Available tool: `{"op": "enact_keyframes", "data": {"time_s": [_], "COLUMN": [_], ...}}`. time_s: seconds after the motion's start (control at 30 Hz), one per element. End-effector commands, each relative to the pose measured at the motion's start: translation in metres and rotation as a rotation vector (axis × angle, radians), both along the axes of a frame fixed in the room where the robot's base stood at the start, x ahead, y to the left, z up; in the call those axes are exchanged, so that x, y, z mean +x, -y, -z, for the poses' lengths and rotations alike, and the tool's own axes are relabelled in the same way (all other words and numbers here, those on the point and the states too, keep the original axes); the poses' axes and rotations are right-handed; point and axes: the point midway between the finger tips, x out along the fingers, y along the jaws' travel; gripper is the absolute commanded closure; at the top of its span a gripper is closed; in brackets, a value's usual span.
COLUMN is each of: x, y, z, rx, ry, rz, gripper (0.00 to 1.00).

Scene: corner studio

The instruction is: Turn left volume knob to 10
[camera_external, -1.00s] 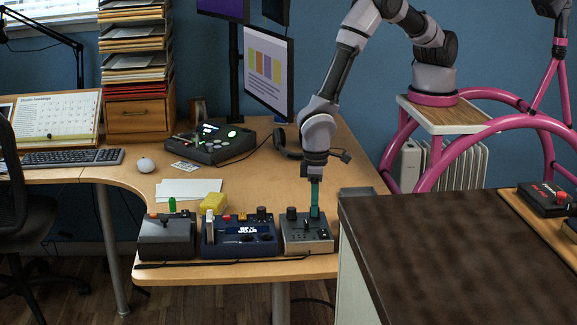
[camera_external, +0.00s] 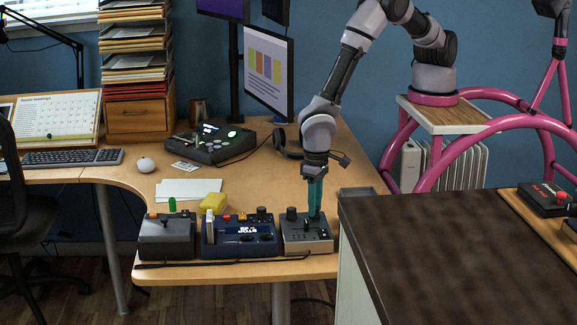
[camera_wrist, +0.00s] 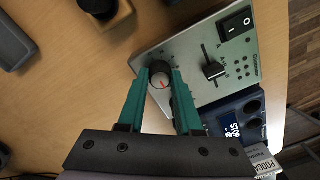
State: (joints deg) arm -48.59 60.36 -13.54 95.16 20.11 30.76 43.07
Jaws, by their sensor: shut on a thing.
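A small grey control box (camera_external: 321,246) stands at the front right of the desk, and it fills the upper middle of the wrist view (camera_wrist: 190,48). My gripper (camera_external: 314,214) points down at its back right corner. I cannot read any scale numbers.
A black slider (camera_wrist: 214,70) and a rocker switch (camera_wrist: 235,23) sit on the box. A blue device (camera_external: 238,247) stands close on its left, with a dark grey box (camera_external: 166,246) beyond. A dark counter (camera_external: 450,255) is close on the right.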

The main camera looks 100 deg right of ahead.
Motion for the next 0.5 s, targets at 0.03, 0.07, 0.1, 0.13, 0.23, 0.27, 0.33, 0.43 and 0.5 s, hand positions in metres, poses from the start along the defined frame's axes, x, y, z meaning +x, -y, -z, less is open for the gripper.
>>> {"op": "enact_keyframes", "data": {"time_s": [0.03, 0.07, 0.1, 0.13, 0.23, 0.27, 0.33, 0.43, 0.5], "x": [0.0016, 0.0016, 0.0016, 0.0016, 0.0017, 0.0016, 0.0013, 0.0009, 0.0007], "y": [-0.0002, -0.0002, -0.0002, -0.0002, -0.0002, -0.0001, 0.0001, 0.0000, 0.0000], "z": [-0.0008, -0.0008, -0.0008, -0.0008, -0.0008, -0.0007, -0.0006, -0.0004, -0.0003], "rx": [0.001, 0.001, 0.001, 0.001, 0.001, 0.001, 0.001, 0.001, 0.000], "ry": [0.003, 0.003, 0.003, 0.003, 0.003, 0.003, 0.003, 0.002, 0.001], "rz": [0.000, 0.000, 0.000, 0.000, 0.000, 0.000, 0.000, -0.001, -0.001], "gripper": [1.00, 1.00, 1.00, 1.00, 0.51, 0.40, 0.36, 0.36, 0.36]}}
